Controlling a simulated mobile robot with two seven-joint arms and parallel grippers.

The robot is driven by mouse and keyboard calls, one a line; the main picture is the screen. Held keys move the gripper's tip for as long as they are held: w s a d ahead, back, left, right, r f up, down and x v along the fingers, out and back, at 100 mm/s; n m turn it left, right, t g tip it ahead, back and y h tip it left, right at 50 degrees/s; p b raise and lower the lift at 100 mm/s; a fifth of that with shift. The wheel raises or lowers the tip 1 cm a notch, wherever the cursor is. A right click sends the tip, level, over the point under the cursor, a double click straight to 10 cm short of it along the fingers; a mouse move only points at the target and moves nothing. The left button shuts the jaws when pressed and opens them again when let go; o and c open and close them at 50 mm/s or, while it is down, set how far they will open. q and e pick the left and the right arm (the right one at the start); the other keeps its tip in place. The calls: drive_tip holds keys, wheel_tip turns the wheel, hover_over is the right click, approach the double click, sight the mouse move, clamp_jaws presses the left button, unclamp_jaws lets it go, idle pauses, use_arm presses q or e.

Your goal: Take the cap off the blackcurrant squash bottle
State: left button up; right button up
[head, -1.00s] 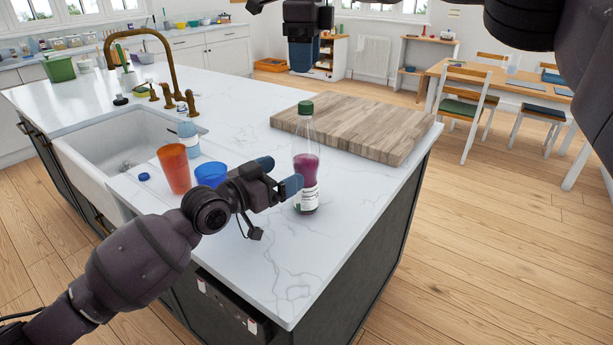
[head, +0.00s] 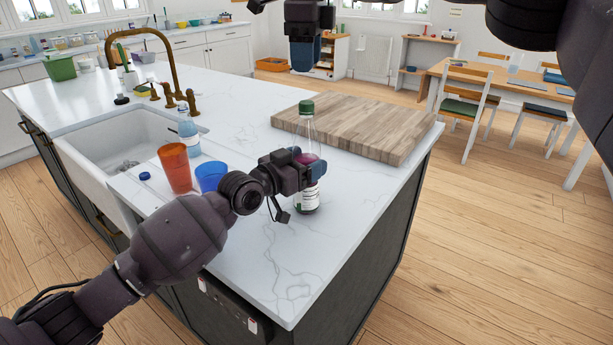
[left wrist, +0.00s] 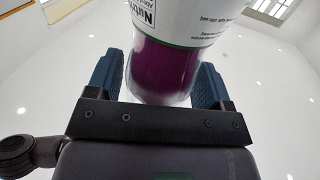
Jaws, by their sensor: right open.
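The blackcurrant squash bottle (head: 306,185) stands upright on the white worktop, with purple liquid and a white label. Its green cap (head: 307,106) is on top. My left gripper (head: 308,166) is around the bottle's middle, below the cap. In the left wrist view the bottle (left wrist: 165,70) lies between the two blue fingers (left wrist: 158,85), with a gap visible at the left finger; contact at the right finger is unclear. My right gripper (head: 305,54) hangs open at the top of the head view, above and apart from the bottle.
A wooden board (head: 355,127) lies just behind the bottle. An orange cup (head: 175,168), a blue cup (head: 211,177), a clear bluish bottle (head: 189,138) and a small blue cap (head: 145,176) stand left, near the sink (head: 95,160). The worktop in front is clear.

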sight(306, 102)
use_arm(q)
clamp_jaws()
use_arm(e)
drive_tip(key=shift+f, duration=0.35)
drive_tip(key=shift+a+f, duration=0.1)
drive_tip(key=shift+a, duration=0.05)
drive_tip(key=m, duration=0.4)
drive_tip(key=shift+y, duration=0.3)
drive_tip(key=m, duration=0.4)
drive_tip(key=shift+a, duration=0.1)
drive_tip(key=m, duration=0.8)
drive_tip(key=shift+r, duration=0.2)
drive_tip(key=m, duration=0.5)
drive_tip(key=shift+r+m, duration=0.1)
drive_tip(key=shift+m, duration=0.2)
drive_tip(key=m, duration=0.4)
drive_tip(key=shift+r, duration=0.1)
drive_tip(key=m, duration=0.5)
drive_tip(key=shift+d+m, duration=0.2)
drive_tip(key=shift+m, duration=0.1)
drive_tip(key=m, duration=0.4)
drive_tip(key=shift+m, duration=0.3)
drive_tip(key=shift+f, duration=3.95)
